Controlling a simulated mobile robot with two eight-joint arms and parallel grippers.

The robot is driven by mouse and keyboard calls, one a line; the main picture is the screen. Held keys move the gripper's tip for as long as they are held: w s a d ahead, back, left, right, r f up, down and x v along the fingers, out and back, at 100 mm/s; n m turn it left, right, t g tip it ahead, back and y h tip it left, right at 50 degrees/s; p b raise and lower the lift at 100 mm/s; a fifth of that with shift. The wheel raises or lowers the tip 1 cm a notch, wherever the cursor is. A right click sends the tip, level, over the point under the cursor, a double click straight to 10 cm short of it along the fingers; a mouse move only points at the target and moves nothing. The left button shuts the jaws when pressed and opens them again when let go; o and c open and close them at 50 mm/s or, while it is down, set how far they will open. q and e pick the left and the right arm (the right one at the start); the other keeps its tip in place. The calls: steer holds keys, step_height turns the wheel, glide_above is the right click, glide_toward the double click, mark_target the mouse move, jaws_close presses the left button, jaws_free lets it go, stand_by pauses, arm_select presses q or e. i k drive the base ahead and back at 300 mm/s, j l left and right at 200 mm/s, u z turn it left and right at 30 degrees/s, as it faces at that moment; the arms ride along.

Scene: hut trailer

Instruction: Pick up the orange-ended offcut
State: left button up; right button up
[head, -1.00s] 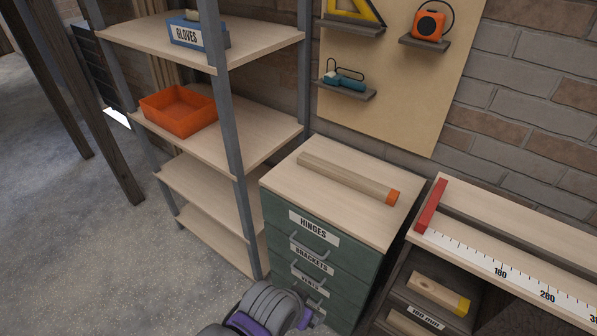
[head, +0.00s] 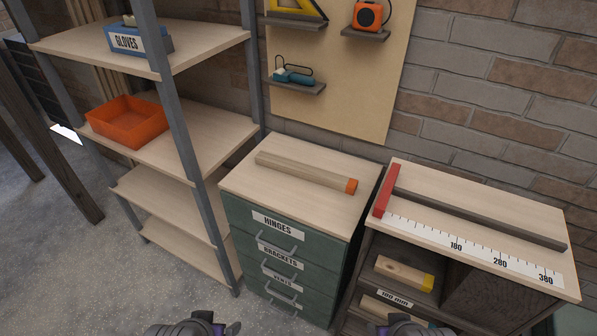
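The orange-ended offcut (head: 305,173) is a long wooden piece lying flat on top of the green drawer cabinet (head: 289,241). Its orange end points right, near the cabinet top's right side. Nothing touches it. My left gripper (head: 195,328) shows only in part at the bottom edge, well in front of and below the cabinet top. My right gripper (head: 400,327) shows in part at the bottom edge, in front of the bench on the right. The fingertips of both are cut off or too unclear to tell whether they are open.
A bench (head: 535,203) with a red stop, a dark rail and a scale stands right of the cabinet. A yellow-ended offcut (head: 404,273) lies in its cubby. Shelves on the left hold an orange bin (head: 128,121) and a gloves box (head: 139,40). Floor in front is clear.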

mark_target(345, 184)
steer(key=i+j+u, duration=0.25)
steer(key=i+u, duration=0.55)
steer(key=i, duration=0.2)
